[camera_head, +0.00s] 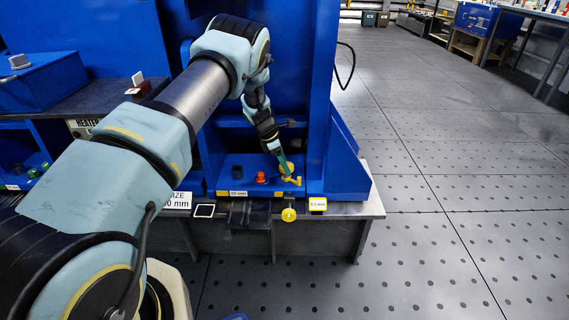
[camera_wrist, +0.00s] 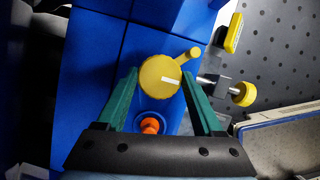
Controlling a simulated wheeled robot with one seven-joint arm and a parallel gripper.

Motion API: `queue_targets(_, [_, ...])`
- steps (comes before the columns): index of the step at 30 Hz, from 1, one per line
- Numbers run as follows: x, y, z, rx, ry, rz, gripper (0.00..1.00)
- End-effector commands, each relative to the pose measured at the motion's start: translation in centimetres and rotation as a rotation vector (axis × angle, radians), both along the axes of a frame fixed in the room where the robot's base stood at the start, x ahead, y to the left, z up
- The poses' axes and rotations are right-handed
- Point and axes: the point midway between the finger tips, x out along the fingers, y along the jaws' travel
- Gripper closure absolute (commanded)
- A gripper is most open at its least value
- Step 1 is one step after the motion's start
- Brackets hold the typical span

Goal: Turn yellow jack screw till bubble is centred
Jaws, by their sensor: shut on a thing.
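A round yellow knob with a side crank handle and a white mark (camera_wrist: 160,78) sits on the blue base. My gripper (camera_wrist: 160,84) has its two green fingers on either side of this knob and is shut on it. In the head view the gripper (camera_head: 283,161) reaches down to the same knob (camera_head: 292,180), partly hiding it. A second yellow knob on a metal screw shaft (camera_wrist: 242,94) sticks out at the front edge, apart from the fingers; it also shows in the head view (camera_head: 289,214). I cannot make out a bubble in either view.
An orange plug (camera_wrist: 150,125) stands beside the fingers on the blue base (camera_head: 229,177). A dark round part (camera_head: 238,172) stands to its left. Blue side walls enclose the base. Open floor lies to the right.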

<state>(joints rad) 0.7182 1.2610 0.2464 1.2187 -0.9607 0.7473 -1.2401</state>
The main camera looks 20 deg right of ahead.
Motion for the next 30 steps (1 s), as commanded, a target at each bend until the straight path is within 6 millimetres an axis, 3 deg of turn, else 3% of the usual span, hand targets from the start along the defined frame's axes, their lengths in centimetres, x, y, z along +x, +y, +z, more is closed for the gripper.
queue_targets(4, [0.04,0.01,0.04,0.000,-0.001,0.000,0.87])
queue_targets(8, [0.12,-0.03,-0.09,-0.002,-0.001,-0.029,0.87])
queue_targets(18, [0.36,-0.18,-0.31,-0.002,-0.001,-0.378,0.87])
queue_targets(29, [0.31,-0.12,-0.05,0.001,-0.001,-0.421,0.87])
queue_targets(30, [0.31,-0.11,-0.05,0.001,-0.001,-0.421,0.28])
